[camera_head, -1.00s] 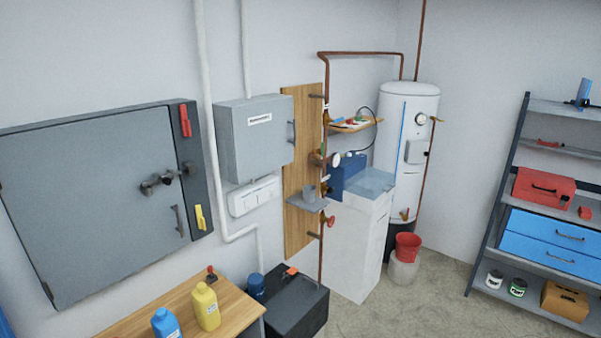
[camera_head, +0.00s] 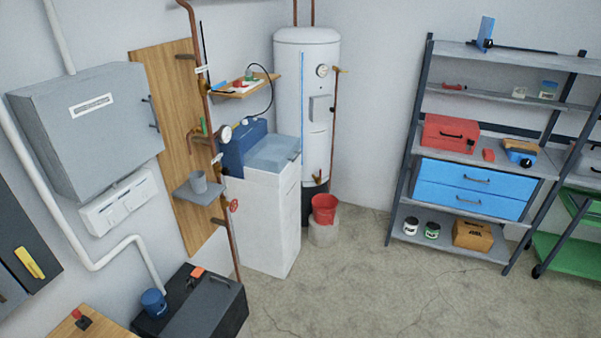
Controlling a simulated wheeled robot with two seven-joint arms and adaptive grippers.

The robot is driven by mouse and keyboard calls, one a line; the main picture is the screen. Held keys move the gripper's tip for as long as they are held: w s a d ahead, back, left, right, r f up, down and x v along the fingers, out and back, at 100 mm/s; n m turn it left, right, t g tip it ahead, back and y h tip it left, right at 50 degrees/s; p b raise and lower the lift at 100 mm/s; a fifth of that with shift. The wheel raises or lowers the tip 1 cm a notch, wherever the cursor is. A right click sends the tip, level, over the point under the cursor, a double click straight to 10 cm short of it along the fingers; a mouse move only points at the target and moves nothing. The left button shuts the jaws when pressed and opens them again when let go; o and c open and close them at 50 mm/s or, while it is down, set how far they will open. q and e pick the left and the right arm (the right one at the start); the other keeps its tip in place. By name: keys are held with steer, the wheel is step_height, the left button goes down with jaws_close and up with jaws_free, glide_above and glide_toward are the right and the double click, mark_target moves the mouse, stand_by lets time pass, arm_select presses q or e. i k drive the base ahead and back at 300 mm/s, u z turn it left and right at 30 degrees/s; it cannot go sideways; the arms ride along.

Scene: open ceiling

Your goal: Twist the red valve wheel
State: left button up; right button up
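The red valve wheel (camera_head: 234,206) is small and sits low on the copper pipe (camera_head: 229,240), beside the wooden backboard (camera_head: 172,130) and left of the white cabinet. Neither of my grippers shows in the head view.
A black toolbox (camera_head: 205,305) lies on the near left, below the pipe. A red bucket (camera_head: 324,208) stands by the water heater (camera_head: 306,100). Concrete floor (camera_head: 370,280) is open before the shelving rack (camera_head: 410,170).

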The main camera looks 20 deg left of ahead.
mark_target(231, 205)
steer(key=z, duration=0.2)
steer(key=i, duration=1.55)
steer(key=u, duration=0.45)
steer(key=i, duration=0.7)
steer(key=u, duration=1.25)
steer(key=i, duration=0.75)
steer(key=u, duration=0.9)
